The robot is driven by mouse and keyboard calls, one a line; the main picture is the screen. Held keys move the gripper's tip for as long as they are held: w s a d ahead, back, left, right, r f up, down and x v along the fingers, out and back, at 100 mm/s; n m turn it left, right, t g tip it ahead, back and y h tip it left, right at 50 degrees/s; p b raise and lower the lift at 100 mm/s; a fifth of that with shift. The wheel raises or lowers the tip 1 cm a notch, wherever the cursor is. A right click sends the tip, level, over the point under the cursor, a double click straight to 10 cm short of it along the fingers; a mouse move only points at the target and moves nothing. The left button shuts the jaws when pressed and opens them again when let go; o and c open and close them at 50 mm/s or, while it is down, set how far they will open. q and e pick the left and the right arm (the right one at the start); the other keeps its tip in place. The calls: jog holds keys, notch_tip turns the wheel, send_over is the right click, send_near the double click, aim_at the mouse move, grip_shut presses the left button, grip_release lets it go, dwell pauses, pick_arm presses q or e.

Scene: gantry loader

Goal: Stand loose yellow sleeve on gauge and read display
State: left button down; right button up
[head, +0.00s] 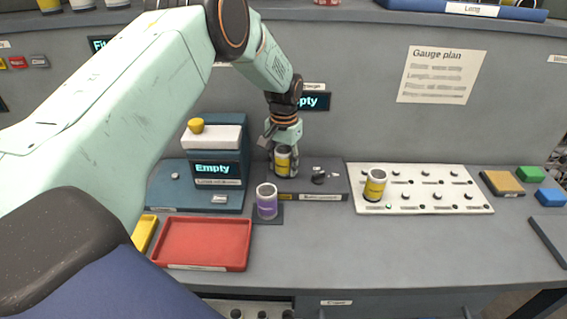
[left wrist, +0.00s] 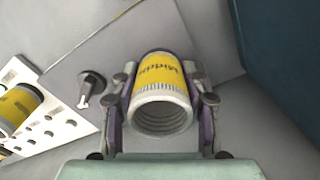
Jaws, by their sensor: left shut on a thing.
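My left gripper (head: 284,168) is shut on a yellow-banded sleeve (head: 283,160), over the dark grey fixture (head: 325,190) at the back middle. In the left wrist view the gripper (left wrist: 163,125) has its fingers on both sides of this sleeve (left wrist: 162,80), whose open threaded end faces the camera; its band seems to read "Middle". Whether the sleeve touches the fixture is unclear. A blue gauge block (head: 217,172) left of it has a display (head: 217,169) reading "Empty". A display (head: 312,101) behind my arm is partly hidden and shows "pty". My right gripper is out of view.
Another yellow-banded sleeve (head: 375,184) stands on the white pegged board (head: 450,203) at right. A purple-banded sleeve (head: 267,201) stands in front of the fixture. A red tray (head: 204,243) lies at front left. The front middle of the bench is clear.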

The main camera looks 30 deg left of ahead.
pick_arm(q)
jog(key=shift+w+d+f, duration=0.1)
jog(key=shift+w+d, duration=0.1)
jog(key=c, duration=1.1)
grip_release()
jog(key=o, duration=0.4)
jog(key=shift+s+a, duration=0.15)
jog(key=shift+s, duration=0.1)
jog(key=shift+o, duration=0.5)
jog(key=shift+w, duration=0.1)
notch_tip(320, 180, up, 12)
jog(key=shift+w+d, duration=0.1)
jog(key=shift+d, duration=0.1)
